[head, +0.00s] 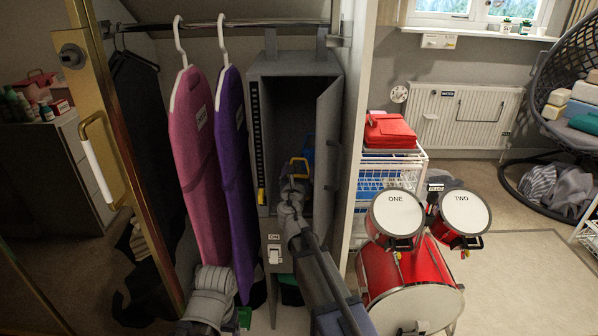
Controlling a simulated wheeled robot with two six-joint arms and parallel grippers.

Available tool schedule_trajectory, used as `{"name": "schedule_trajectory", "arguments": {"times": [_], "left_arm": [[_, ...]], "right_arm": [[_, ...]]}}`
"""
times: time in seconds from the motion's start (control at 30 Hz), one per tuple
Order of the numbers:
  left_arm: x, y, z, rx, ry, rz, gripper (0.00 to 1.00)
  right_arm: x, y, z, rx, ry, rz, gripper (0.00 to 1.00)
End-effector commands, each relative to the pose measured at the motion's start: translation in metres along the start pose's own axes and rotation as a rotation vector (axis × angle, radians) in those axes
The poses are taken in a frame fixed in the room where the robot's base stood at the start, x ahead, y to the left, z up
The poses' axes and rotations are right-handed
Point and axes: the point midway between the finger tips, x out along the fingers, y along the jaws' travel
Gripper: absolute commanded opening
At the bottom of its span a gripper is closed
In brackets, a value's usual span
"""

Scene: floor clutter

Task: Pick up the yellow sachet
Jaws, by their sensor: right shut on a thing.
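My right arm reaches up from the bottom into the open grey locker (285,68). Its gripper (296,176) is inside the opening, shut on a small yellow thing (299,161) that seems to be the yellow sachet. Only the sachet's yellow upper part shows; the fingers and the dim interior make its outline hard to read. A grey part of my left arm shows at the bottom left of centre, but its fingertips do not show.
The locker door (326,150) stands open to the right. Pink (195,150) and purple (231,160) ironing-board-shaped things hang on the left. A red drum set (395,272) stands right of the arm.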

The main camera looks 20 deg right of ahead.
Motion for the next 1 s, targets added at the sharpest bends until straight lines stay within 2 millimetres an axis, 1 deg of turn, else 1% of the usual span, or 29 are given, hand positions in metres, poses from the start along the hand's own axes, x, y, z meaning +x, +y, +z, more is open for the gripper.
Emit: {"name": "schedule_trajectory", "arguments": {"times": [0.03, 0.17, 0.4, 0.53, 0.7, 1.0], "left_arm": [[-0.01, -0.001, 0.001, 0.0, 0.0, 0.0, 0.75], [-0.028, -0.003, 0.002, 0.0, 0.0, 0.0, 0.75], [-0.066, -0.006, 0.004, 0.0, 0.0, 0.0, 0.75], [-0.082, -0.008, 0.005, 0.0, 0.0, 0.0, 0.75], [-0.09, -0.009, 0.005, 0.0, 0.0, 0.0, 0.75], [-0.089, -0.009, 0.005, 0.0, 0.0, 0.0, 0.75]], "right_arm": [[0.0, 0.0, 0.01, 0.0, 0.0, 0.0, 0.03], [0.0, 0.0, 0.028, 0.0, 0.0, 0.0, 0.03], [0.0, 0.0, 0.066, 0.0, 0.0, 0.0, 0.03], [0.0, 0.0, 0.083, 0.0, 0.0, 0.0, 0.03], [0.0, 0.0, 0.091, 0.0, 0.0, 0.0, 0.03], [0.0, 0.0, 0.089, 0.0, 0.0, 0.0, 0.03]]}}
